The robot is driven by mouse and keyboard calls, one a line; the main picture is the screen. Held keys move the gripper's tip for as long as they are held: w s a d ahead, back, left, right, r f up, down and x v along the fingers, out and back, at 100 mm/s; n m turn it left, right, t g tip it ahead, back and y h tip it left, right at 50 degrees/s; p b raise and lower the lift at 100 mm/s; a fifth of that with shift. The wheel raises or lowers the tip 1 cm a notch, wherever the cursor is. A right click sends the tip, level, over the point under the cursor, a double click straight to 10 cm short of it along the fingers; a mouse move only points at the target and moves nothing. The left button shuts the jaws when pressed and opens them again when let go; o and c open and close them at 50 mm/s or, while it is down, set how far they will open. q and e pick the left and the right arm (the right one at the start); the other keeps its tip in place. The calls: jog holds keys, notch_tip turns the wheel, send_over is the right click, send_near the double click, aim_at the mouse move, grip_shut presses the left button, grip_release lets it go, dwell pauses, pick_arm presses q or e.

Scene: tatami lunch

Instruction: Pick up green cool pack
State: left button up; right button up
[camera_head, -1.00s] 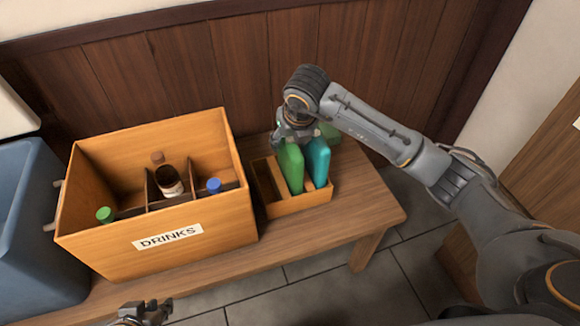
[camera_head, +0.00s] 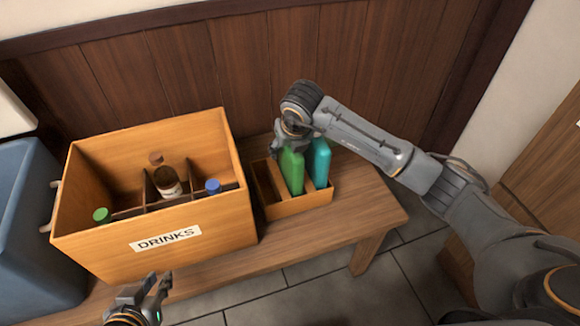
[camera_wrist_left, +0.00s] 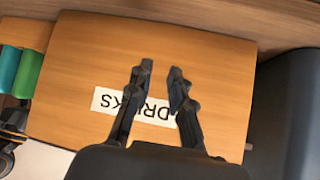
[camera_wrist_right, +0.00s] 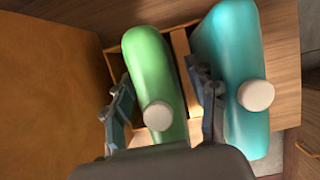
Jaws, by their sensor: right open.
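The green cool pack (camera_head: 292,170) stands upright in a small wooden box (camera_head: 300,204) on the bench, beside a teal cool pack (camera_head: 320,163). In the right wrist view the green pack (camera_wrist_right: 155,75) has a pale round cap and lies between the open fingers of my right gripper (camera_wrist_right: 160,78). I cannot tell whether either finger touches it. In the head view my right gripper (camera_head: 290,140) is at the pack's top and hides part of it. My left gripper (camera_head: 158,285) is open and empty in front of the drinks crate; it also shows in the left wrist view (camera_wrist_left: 160,68).
The wooden drinks crate (camera_head: 205,237) with several bottles stands left of the small box. A blue bin (camera_head: 35,220) is at the far left. The bench's right end (camera_head: 370,205) is clear. A panelled wall (camera_head: 230,70) rises behind.

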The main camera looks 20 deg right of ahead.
jog(key=shift+f, duration=0.2)
dwell(0.9)
jog(key=shift+r, duration=0.1)
grip_shut()
